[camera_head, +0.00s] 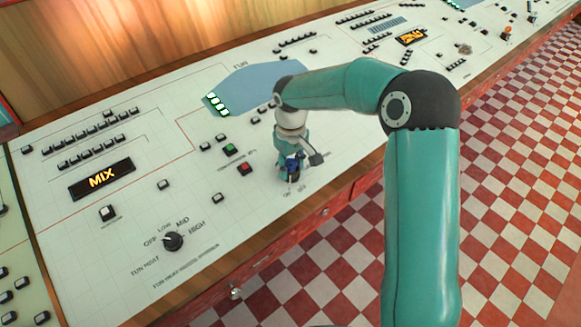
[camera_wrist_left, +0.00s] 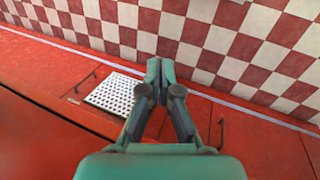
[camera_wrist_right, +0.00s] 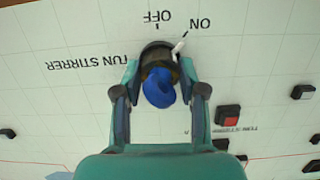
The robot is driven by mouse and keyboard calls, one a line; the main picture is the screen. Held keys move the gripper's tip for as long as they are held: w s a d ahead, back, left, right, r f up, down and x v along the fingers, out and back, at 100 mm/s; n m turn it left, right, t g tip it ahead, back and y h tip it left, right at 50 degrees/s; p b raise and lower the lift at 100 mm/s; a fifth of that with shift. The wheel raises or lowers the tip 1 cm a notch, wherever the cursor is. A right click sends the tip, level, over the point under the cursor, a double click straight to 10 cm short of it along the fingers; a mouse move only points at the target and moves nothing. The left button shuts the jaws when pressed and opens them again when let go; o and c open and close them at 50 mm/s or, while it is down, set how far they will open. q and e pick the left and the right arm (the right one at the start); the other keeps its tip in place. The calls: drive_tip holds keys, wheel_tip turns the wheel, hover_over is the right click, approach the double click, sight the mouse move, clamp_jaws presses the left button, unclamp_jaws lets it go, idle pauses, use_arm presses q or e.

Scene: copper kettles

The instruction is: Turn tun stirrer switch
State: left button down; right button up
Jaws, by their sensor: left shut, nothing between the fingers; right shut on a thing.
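The tun stirrer switch (camera_wrist_right: 160,85) is a dark round knob with a blue top and a white pointer. In the right wrist view the pointer is angled toward the ON label (camera_wrist_right: 200,24), away from the OFF label (camera_wrist_right: 158,16). My right gripper (camera_wrist_right: 159,74) is shut on the knob, one finger on each side. In the head view my right gripper (camera_head: 291,170) reaches down to the panel and mostly covers the switch; some blue shows. My left gripper (camera_wrist_left: 160,68) is shut and empty in the left wrist view, over the red cabinet side and tiled floor.
The white control panel (camera_head: 120,225) carries many buttons, a MIX display (camera_head: 101,178) and a black heat knob (camera_head: 173,241). A red button (camera_head: 244,168) and a green button (camera_head: 230,148) sit left of my right gripper. The checkered floor (camera_head: 520,170) is clear.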

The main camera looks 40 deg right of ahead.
drive_tip(key=shift+w+r, duration=0.1)
idle(0.6)
drive_tip(key=o, duration=1.1)
drive_tip(key=shift+o, duration=0.2)
wheel_tip(320, 180, up, 12)
drive_tip(key=shift+f, duration=0.1)
